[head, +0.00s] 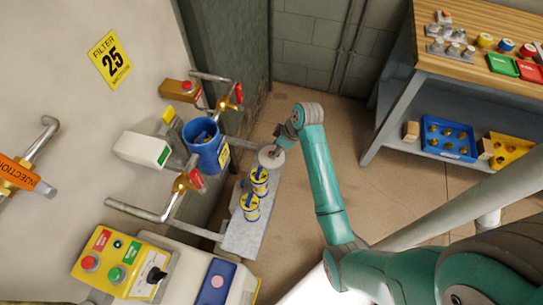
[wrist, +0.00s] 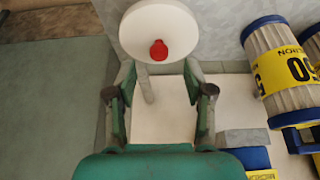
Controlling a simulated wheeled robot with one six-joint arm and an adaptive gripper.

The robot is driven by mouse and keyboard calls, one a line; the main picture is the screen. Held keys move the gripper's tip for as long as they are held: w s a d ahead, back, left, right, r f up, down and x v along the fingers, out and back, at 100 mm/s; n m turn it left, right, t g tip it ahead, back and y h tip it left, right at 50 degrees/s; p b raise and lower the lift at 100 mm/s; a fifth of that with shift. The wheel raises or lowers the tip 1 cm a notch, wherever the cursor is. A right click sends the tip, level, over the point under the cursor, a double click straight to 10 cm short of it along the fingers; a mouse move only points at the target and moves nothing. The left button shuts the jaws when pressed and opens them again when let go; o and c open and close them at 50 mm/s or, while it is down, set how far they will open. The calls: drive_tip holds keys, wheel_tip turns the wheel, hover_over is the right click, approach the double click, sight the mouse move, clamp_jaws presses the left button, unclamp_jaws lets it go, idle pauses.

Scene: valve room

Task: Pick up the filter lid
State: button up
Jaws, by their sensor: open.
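The filter lid appears to be the round white disc with a red knob, seen in the wrist view (wrist: 158,32) and the head view (head: 269,158). It is at the far end of a grey shelf (head: 245,236). My gripper (wrist: 159,92) is open and empty, its two fingers spread apart. In the wrist view the lid lies just beyond the fingertips, with the red knob roughly centred between them. In the head view my gripper (head: 279,143) is right at the lid and partly covers it. I cannot tell the exact gap.
Filter cartridges with yellow labels (head: 250,207) stand on the shelf close beside the lid. A blue filter housing (head: 206,155) sits left among pipes and red-handled valves. A workbench (head: 480,70) with trays stands right. The floor between is clear.

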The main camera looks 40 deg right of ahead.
drive_tip(key=shift+x, duration=2)
clamp_jaws()
